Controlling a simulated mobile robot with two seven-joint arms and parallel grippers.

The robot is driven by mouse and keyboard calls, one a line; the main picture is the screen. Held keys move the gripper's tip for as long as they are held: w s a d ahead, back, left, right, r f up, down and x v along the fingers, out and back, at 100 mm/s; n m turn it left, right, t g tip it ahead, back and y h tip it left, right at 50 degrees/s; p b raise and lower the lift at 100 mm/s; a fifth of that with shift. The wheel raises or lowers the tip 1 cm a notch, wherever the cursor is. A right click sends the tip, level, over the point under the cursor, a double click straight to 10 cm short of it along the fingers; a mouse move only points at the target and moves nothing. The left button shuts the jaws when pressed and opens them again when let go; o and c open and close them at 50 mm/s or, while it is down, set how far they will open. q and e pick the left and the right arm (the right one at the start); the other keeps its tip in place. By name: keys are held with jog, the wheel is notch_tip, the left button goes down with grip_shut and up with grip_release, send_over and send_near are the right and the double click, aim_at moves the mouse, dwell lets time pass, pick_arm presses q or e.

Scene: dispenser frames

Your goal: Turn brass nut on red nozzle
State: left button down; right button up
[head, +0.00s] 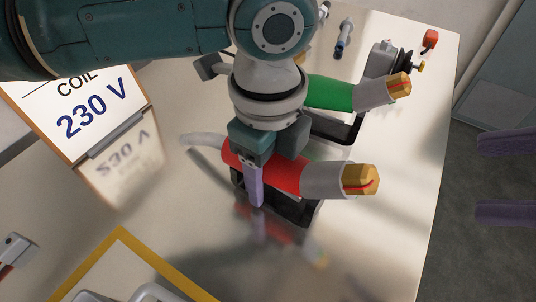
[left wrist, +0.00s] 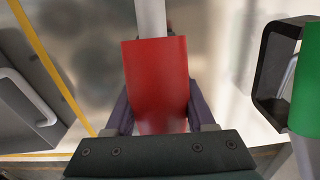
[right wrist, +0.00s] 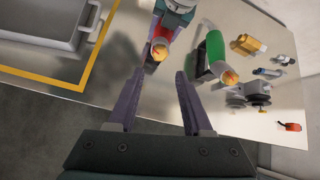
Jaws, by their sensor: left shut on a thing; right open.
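The red nozzle (head: 287,173) lies in a black cradle (head: 300,209) with its grey collar and brass nut (head: 360,180) pointing right. A red curved line shows on the nut. My left gripper (head: 255,190) is shut on the red nozzle's body; the left wrist view shows the red body (left wrist: 157,85) between its purple fingers. My right gripper (head: 490,177) is open and empty off the table's right edge, apart from the nut. In the right wrist view the brass nut (right wrist: 160,48) lies ahead, beyond the open fingertips.
A green nozzle (head: 330,92) with its own brass nut (head: 400,86) lies parallel behind the red one. A "COIL 230 V" sign (head: 85,115) stands at left. A yellow border (head: 122,234) surrounds a grey tray (head: 160,292) at front left. Small fittings and a red part (head: 430,38) lie at back right.

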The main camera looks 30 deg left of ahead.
jog(key=shift+o, duration=0.2)
jog(key=shift+o, duration=1.2)
jog(key=n+h, duration=0.5)
jog(key=n, duration=2.7)
send_near(371, 175)
jog(key=x, duration=0.9)
jog(key=shift+a+f, duration=0.15)
jog(key=shift+f, duration=0.05)
